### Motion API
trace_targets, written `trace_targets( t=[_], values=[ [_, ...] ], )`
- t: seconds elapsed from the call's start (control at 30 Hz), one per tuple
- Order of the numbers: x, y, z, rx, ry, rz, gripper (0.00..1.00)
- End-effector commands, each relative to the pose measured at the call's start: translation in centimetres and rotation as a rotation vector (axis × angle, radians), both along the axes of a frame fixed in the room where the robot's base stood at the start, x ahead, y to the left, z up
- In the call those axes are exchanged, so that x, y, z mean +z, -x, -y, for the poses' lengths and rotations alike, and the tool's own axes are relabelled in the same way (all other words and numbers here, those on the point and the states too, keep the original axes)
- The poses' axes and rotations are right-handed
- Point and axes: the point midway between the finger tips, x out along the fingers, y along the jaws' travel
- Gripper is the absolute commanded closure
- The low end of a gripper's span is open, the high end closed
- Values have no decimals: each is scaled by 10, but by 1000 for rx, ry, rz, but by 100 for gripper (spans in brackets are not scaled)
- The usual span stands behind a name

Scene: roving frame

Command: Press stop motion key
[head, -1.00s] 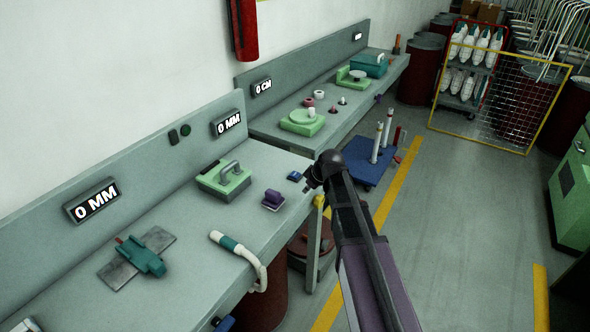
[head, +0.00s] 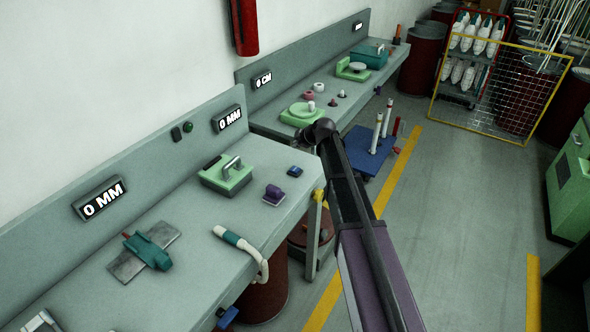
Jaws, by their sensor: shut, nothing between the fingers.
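No key labelled stop motion can be read. Candidates on the near bench (head: 190,225) are a small dark blue block (head: 295,170) near its right end, and a dark switch (head: 176,133) and round green button (head: 188,127) on the back panel. My gripper (head: 303,138) is at the end of my dark arm, in the air, appearing just above the gap between the two benches in the picture. It looks small and dark, shut and empty. It appears above the blue block in the picture, apart from it.
A green device with a grey handle (head: 228,173), a purple block (head: 274,194), a white hose with teal grip (head: 240,243) and a teal tool on a plate (head: 148,250) lie on the near bench. A blue cart (head: 372,160) stands beyond.

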Motion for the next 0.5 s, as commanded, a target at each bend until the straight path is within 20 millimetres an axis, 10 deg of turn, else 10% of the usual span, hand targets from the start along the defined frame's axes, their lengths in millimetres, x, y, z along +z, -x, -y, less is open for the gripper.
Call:
trace_targets(
  t=[0.5],
  values=[
    [-16, 0, 0, -1, 0, -2, 100]
  ],
)
